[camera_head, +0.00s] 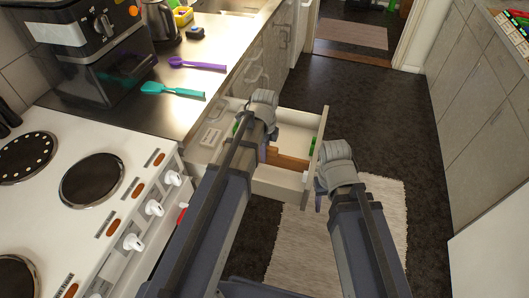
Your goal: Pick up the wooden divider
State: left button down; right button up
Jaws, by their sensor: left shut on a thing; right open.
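The wooden divider (289,161) is a brown board inside the open white drawer (292,187), set across its middle. My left gripper (262,153) is at the divider's left end and shut on it; my own arm hides most of the fingers. The divider still sits low, between the drawer's walls. My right gripper (319,201) is open and empty, just outside the drawer's right front corner.
The cooker (75,230) with hot plates and white knobs stands at left. A teal spatula (172,91) and a purple spoon (197,64) lie on the counter. A light rug (300,250) lies on the dark floor, which is clear at right.

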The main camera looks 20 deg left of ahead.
notch_tip(320, 180, up, 16)
jog(key=p, duration=1.5)
jog(key=shift+r+p, duration=0.15)
jog(key=shift+p, duration=0.15)
